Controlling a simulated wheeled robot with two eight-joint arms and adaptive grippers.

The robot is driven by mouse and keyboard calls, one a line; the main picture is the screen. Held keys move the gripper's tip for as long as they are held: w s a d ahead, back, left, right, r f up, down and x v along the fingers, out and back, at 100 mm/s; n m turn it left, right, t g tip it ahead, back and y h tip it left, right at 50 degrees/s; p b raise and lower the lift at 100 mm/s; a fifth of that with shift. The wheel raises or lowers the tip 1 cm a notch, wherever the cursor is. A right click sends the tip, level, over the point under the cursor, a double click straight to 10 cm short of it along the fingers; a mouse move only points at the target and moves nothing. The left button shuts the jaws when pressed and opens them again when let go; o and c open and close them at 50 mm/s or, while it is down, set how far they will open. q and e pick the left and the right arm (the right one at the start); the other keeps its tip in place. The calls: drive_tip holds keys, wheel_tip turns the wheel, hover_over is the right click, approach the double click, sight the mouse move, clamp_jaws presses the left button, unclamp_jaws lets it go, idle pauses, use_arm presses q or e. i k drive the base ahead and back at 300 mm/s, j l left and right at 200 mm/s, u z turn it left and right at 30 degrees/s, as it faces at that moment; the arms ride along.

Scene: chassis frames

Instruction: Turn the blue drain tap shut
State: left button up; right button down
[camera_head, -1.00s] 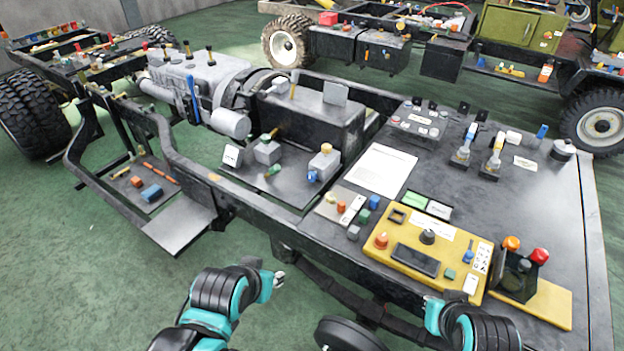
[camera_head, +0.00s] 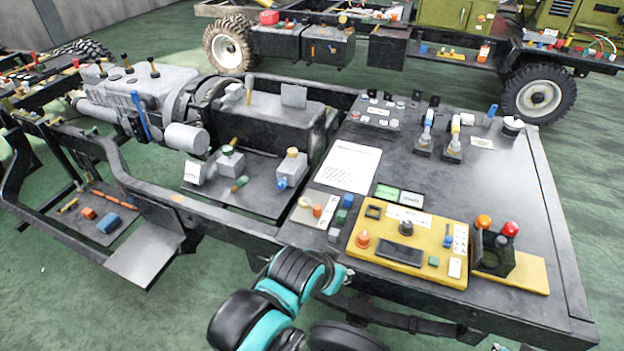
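A small blue tap (camera_head: 282,183) sits low on the front of a small grey block (camera_head: 291,167) with a yellow-orange top. The block is on a dark tray beside the large dark box of the chassis. I cannot tell from its shape how far it is turned. My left gripper (camera_head: 346,274) is in front of the chassis rail, below and to the right of the blue tap and well apart from it. It is small and partly hidden by its arm, and no held thing shows. A sliver at the bottom edge may belong to my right arm.
A yellow control panel (camera_head: 408,270) and other fittings stand on the grey deck at right. The black front rail (camera_head: 225,228) separates my arm from the tray.

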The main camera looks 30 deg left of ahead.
sight(282, 183)
drive_tip(key=j+z, duration=0.25)
drive_tip(key=j, duration=0.2)
drive_tip(key=k+j+z, duration=0.25)
drive_tip(key=j, duration=0.2)
drive_tip(key=j+z, duration=0.25)
drive_tip(key=j, duration=0.25)
drive_tip(key=k+j+z, duration=0.25)
drive_tip(key=j, duration=0.15)
drive_tip(key=k+j, duration=0.15)
drive_tip(key=j, duration=0.25)
drive_tip(key=k+j, duration=0.15)
drive_tip(key=j, duration=0.25)
drive_tip(key=k+j, duration=0.2)
drive_tip(key=j, duration=0.2)
drive_tip(key=k+j+z, duration=0.1)
drive_tip(key=j, duration=0.3)
drive_tip(key=k+j, duration=0.2)
drive_tip(key=j, duration=0.2)
drive_tip(key=k+j, duration=0.2)
drive_tip(key=j, duration=0.2)
